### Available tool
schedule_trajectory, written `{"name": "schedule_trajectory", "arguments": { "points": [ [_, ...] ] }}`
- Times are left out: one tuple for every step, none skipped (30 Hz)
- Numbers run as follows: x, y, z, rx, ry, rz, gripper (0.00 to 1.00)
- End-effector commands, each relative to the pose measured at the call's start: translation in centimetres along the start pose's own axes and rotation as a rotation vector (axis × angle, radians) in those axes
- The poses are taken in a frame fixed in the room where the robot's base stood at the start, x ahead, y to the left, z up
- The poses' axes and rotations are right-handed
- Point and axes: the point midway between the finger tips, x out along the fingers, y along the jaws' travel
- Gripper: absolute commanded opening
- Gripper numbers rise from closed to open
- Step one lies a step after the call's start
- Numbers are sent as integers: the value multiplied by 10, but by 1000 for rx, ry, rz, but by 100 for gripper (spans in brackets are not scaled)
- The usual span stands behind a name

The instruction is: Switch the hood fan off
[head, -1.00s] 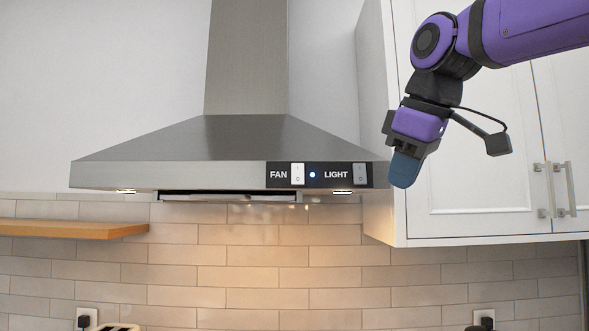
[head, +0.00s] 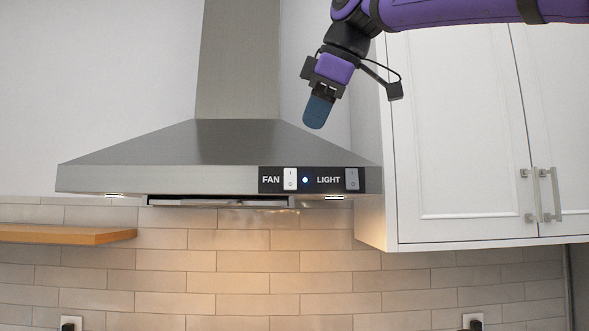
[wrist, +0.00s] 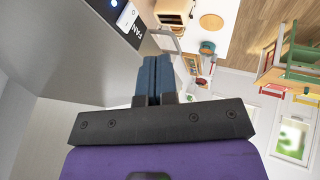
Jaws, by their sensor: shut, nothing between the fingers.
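The range hood (head: 160,180) hangs on the wall, with a dark control panel on its front right. The fan switch (head: 290,179) is a white rocker beside the word FAN, marked I above and O below. A small blue-white light (head: 305,180) glows beside it. The light switch (head: 352,179) is a grey rocker beside LIGHT. My gripper (head: 316,112) is shut and empty, above the panel and apart from it. In the wrist view my shut fingers (wrist: 154,75) show, with the fan switch (wrist: 127,17) at the top left.
White cabinets (head: 455,130) stand close to the right of the hood. A wooden shelf (head: 65,234) is on the wall at the left. Both hood lamps shine on the tiles below. Space in front of the panel looks clear.

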Motion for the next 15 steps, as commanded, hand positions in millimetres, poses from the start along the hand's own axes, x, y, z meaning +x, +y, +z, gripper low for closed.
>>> {"name": "schedule_trajectory", "arguments": {
  "points": [
    [2,0,0,0,0,0,0],
    [3,0,0,1,-1,-1,0],
    [6,0,0,1,-1,-1,0],
    [9,0,0,1,-2,-2,0],
    [12,0,0,1,-2,-2,0],
    [18,0,0,1,-2,-2,0],
    [22,0,0,1,-2,-3,0],
    [28,0,1,1,-3,-3,0],
    [35,0,0,1,-2,-3,0],
    [40,0,1,1,-3,-4,0],
    [46,0,1,1,-3,-4,0],
    [54,0,1,1,-3,-4,0],
    [60,0,1,1,-3,-4,0],
    [65,0,0,1,-2,-3,0],
    [72,0,1,1,-3,-4,0]
  ]
}}
